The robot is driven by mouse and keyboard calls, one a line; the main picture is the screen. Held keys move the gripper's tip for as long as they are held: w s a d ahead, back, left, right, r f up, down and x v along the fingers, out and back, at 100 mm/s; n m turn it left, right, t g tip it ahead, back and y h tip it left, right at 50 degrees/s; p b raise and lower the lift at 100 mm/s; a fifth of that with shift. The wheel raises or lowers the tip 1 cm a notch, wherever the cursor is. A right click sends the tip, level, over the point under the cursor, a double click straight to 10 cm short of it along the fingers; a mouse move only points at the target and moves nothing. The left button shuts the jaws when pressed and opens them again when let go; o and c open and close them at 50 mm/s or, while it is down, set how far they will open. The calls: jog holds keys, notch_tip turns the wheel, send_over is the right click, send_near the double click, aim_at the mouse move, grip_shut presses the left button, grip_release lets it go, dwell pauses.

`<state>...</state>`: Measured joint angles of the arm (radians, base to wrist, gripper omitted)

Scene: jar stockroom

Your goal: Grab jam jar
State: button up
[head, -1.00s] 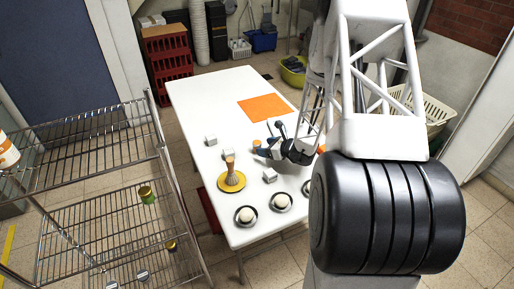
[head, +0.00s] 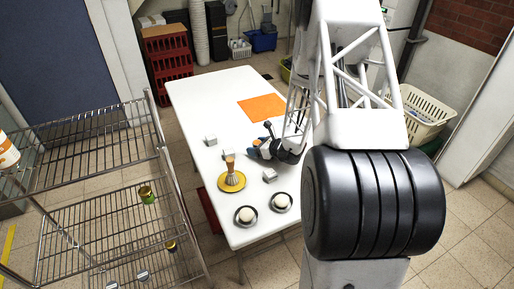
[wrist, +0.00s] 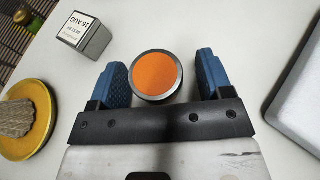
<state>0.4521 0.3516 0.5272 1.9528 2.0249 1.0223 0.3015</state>
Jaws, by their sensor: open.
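A round jar (wrist: 157,74) with an orange top and a grey rim, seen from above, stands on the white table between my gripper's blue fingers; I take it for the jam jar. My gripper (wrist: 163,82) is open, with one finger on each side of the jar. The left finger is very close to the rim and a gap shows on the right; I cannot tell whether they touch. In the head view my gripper (head: 264,148) is low over the table, and it largely hides the jar.
A grey date block (wrist: 84,36) and a yellow plate (wrist: 45,125) with a brush are to the left. A grey metal-like edge (wrist: 300,105) is at right. The head view shows two dark dishes (head: 245,223) (head: 290,205) holding pale round things, an orange mat (head: 262,108) and a wire shelf (head: 75,225).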

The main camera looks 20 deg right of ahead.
aim_at(257, 142)
jog(key=c, duration=1.1)
jog(key=shift+o, duration=0.2)
jog(key=shift+r, duration=0.1)
jog(key=shift+r, duration=4.9)
